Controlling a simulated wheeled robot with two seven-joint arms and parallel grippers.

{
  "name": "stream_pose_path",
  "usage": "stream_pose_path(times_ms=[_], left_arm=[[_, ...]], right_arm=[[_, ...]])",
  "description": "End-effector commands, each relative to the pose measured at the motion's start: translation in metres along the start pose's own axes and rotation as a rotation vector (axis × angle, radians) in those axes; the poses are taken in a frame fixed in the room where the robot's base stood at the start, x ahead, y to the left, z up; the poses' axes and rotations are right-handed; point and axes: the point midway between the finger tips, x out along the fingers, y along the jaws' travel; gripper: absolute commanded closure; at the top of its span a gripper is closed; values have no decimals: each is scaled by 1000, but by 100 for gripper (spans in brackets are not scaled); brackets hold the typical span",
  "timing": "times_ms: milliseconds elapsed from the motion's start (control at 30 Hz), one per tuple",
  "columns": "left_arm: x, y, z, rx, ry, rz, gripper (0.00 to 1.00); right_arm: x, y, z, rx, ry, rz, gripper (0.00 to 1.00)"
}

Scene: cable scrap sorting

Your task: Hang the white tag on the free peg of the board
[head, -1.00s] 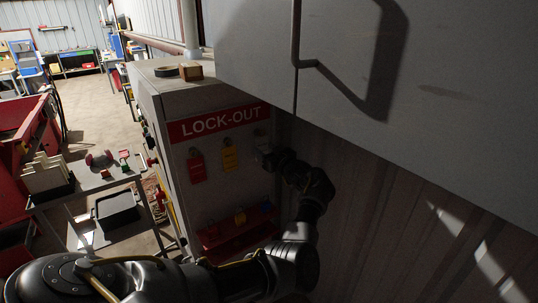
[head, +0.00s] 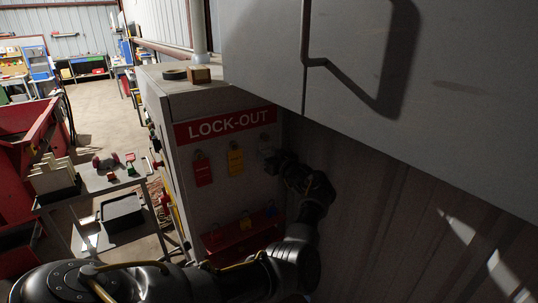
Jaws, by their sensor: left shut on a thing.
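The lock-out board (head: 222,185) is a grey panel under a red LOCK-OUT sign (head: 228,125). A red tag (head: 202,172) and a yellow tag (head: 236,161) hang on it. My left gripper (head: 273,161) is at the right part of the board, to the right of the yellow tag, and is shut on a pale thing (head: 266,150) that looks like the white tag. The gripper and shadow cover most of it, and I cannot tell whether it touches the peg behind. My right gripper is not in view.
A red shelf (head: 240,233) with padlocks is low on the board. A large grey cabinet (head: 400,90) overhangs at the upper right. A wooden block (head: 200,75) lies on top of the board's cabinet. A cart (head: 107,178) stands at the left.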

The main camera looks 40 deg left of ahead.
Motion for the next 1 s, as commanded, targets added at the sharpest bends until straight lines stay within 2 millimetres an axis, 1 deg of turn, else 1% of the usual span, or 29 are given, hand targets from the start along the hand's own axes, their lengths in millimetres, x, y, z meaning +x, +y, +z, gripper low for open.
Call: stream_pose_path(times_ms=[133,167,333,567,667,767,1000], left_arm=[[0,0,1,1,-1,-1,100],[0,0,1,1,-1,-1,49],[0,0,1,1,-1,-1,27],[0,0,1,1,-1,0,26],[-4,0,2,0,-1,0,26],[-14,0,3,1,0,1,26],[-62,0,5,-2,-2,2,26]], right_arm=[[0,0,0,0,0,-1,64],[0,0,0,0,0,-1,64],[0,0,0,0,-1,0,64],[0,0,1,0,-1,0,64],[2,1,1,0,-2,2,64],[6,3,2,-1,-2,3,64],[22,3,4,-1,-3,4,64]])
